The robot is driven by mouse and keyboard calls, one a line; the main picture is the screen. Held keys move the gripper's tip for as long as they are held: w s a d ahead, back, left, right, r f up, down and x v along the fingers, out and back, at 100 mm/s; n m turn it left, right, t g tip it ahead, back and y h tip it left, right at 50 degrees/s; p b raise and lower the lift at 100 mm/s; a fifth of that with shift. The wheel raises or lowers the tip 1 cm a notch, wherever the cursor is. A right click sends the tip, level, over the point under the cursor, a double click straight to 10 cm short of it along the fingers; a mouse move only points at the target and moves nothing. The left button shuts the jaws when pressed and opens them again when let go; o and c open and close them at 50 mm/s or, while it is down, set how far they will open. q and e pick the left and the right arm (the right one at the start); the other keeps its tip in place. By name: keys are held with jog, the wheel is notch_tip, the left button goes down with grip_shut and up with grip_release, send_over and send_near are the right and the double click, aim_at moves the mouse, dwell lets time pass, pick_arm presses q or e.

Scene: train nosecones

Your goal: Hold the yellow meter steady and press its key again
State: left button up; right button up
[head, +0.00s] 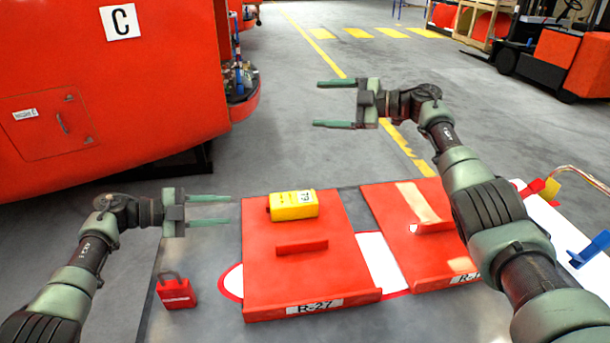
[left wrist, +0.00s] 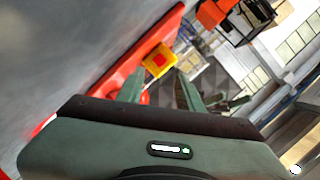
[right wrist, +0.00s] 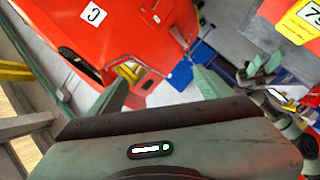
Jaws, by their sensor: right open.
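The yellow meter (head: 293,205) with a white label lies on the red panel marked R-27 (head: 262,260). In the left wrist view the end of the meter (left wrist: 150,67) faces me, with a red square key (left wrist: 159,60) on it. My left gripper (head: 230,210) is open and empty, left of the meter and apart from it, its fingers pointing at that end. My right gripper (head: 316,104) is open and empty, held in the air beyond the meter, fingers pointing left. The right wrist view shows a labelled yellow piece, apparently the meter (right wrist: 291,28), at the upper right.
A second red panel (head: 375,205) lies to the right of the first. A red padlock (head: 176,292) lies on the grey table near the left. A blue clamp-like thing (head: 588,248) is at the right. A big red train nose marked C (head: 110,85) stands behind at left.

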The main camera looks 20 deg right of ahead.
jog(key=s+a+f+n+g+h, duration=0.1)
jog(key=s+a+n+g+h, duration=0.15)
jog(key=a+g, duration=0.45)
pick_arm(q)
jog(key=shift+a, duration=0.15)
jog(key=shift+d, duration=0.25)
pick_arm(e)
jog(key=m+g+h, duration=0.2)
jog(key=m+h, duration=0.4)
jog(key=h, duration=0.5)
send_over(305, 197)
jog(key=f, duration=1.3)
jog(key=shift+w, duration=0.2)
jog(key=shift+s+d+f, duration=0.1)
jog(key=shift+f, duration=0.1)
pick_arm(q)
jog(key=shift+a, duration=0.15)
pick_arm(e)
jog(key=shift+m, duration=0.25)
notch_tip(305, 197, down, 7)
jog(key=shift+f, duration=0.2)
grip_shut()
